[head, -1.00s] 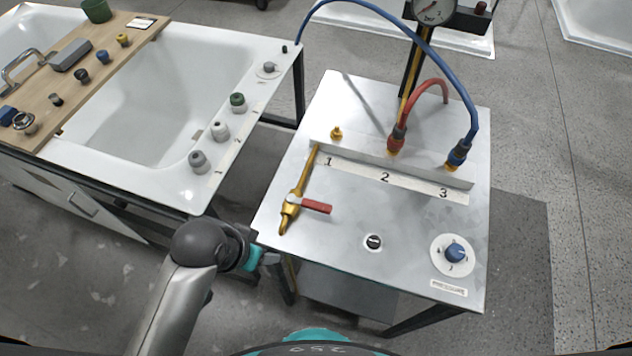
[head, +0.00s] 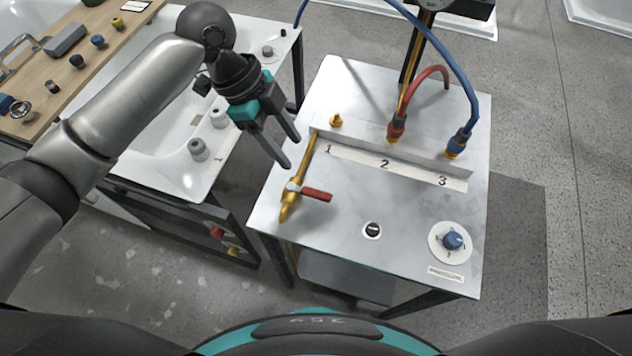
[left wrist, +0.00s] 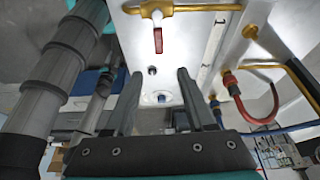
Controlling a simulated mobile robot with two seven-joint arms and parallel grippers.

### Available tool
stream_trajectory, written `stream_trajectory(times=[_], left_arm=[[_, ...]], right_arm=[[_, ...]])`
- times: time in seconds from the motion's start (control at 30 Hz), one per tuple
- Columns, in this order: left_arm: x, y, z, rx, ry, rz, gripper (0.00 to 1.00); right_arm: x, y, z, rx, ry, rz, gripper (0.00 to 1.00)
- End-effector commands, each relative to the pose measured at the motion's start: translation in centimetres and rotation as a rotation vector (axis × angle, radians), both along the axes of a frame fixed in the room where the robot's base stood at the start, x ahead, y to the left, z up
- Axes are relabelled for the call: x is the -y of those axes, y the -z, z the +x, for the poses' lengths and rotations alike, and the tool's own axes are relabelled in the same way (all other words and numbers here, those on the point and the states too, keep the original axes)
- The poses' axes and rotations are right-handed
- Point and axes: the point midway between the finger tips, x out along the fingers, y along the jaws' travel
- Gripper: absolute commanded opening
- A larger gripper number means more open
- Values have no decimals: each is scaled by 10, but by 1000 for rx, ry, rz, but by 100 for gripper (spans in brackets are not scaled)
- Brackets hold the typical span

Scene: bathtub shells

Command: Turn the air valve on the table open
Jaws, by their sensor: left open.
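The air valve is a brass fitting (head: 290,203) with a red lever handle (head: 317,194), on the left part of the metal table (head: 400,240). The lever points right, across the line of the brass pipe (head: 309,158). In the left wrist view the red handle (left wrist: 158,40) hangs from the brass body at the top. My left gripper (head: 291,153) is open and empty. It is above the table's left edge, behind and apart from the valve. In the left wrist view its two fingers (left wrist: 158,90) stand apart with nothing between them. My right gripper is not seen.
Red (head: 430,72) and blue (head: 462,85) hoses rise from fittings at positions 2 and 3. A blue pressure knob (head: 453,241) and a black button (head: 372,230) are near the table's front. The bathtub (head: 190,185) stands to the left. The table's middle front is mostly clear.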

Motion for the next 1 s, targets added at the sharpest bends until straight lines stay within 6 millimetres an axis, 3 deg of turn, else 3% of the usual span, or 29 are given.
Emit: stream_trajectory(times=[0.13, 0.27, 0.8, 1.0], left_arm=[[-5, -8, 2, -2, 45, 8, 55], [-2, 1, 1, -6, 50, 7, 55], [38, 101, -12, -5, 47, 6, 55], [47, 125, -15, -3, 46, 6, 55]], right_arm=[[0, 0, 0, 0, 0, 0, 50], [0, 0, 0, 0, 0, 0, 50], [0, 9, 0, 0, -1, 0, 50], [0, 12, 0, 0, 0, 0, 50]])
